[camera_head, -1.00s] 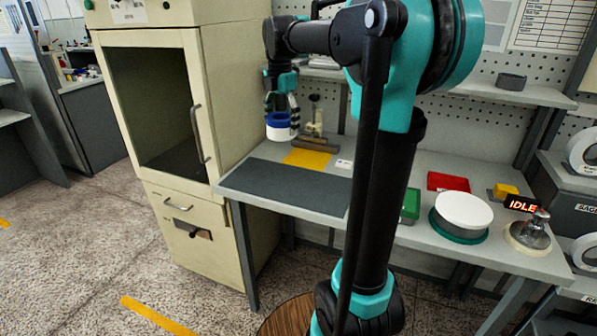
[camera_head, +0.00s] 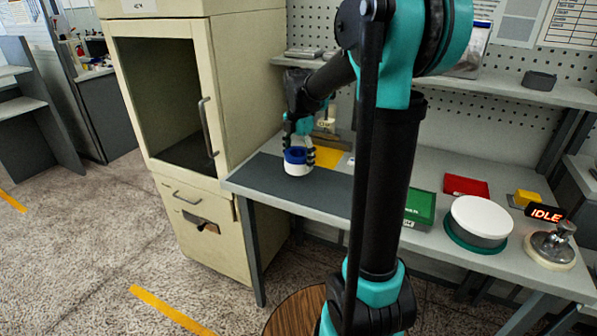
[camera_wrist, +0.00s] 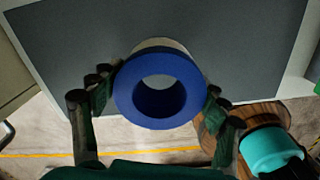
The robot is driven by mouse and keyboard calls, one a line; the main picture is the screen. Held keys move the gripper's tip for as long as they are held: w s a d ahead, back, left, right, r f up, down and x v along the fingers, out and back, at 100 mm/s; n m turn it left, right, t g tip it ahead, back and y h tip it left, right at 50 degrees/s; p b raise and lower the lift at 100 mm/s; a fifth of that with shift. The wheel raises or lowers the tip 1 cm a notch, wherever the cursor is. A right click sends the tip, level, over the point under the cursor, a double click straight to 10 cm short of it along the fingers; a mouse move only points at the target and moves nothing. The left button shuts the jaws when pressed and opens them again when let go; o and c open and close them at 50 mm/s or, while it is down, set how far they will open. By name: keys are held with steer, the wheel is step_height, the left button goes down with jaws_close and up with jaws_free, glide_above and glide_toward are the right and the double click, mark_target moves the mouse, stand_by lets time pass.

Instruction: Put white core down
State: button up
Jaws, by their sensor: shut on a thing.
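The white core (camera_head: 298,169) has a blue ring-shaped top and a white lower part. My gripper (camera_head: 299,156) is shut on it, with fingers on both sides. In the head view it is over the dark grey mat (camera_head: 262,183) on the bench, near the mat's back edge. In the wrist view the core (camera_wrist: 160,88) shows its blue rim and open hole, between the fingers. It looks upright and low over the mat; I cannot tell whether its base touches.
A yellow patch (camera_head: 327,157) and a brown-based stand lie behind the core. A beige cabinet (camera_head: 240,95) stands left of the bench. A green box (camera_head: 420,207), a red bin (camera_head: 466,186) and a white disc (camera_head: 481,216) are to the right. The mat is otherwise clear.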

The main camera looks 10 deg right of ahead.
mark_target(298, 180)
steer(key=shift+f, duration=2.45)
steer(key=shift+f, duration=0.1)
steer(key=o, duration=1.2)
steer(key=shift+o, duration=0.2)
step_height(298, 180, up, 12)
steer(key=shift+s, duration=0.1)
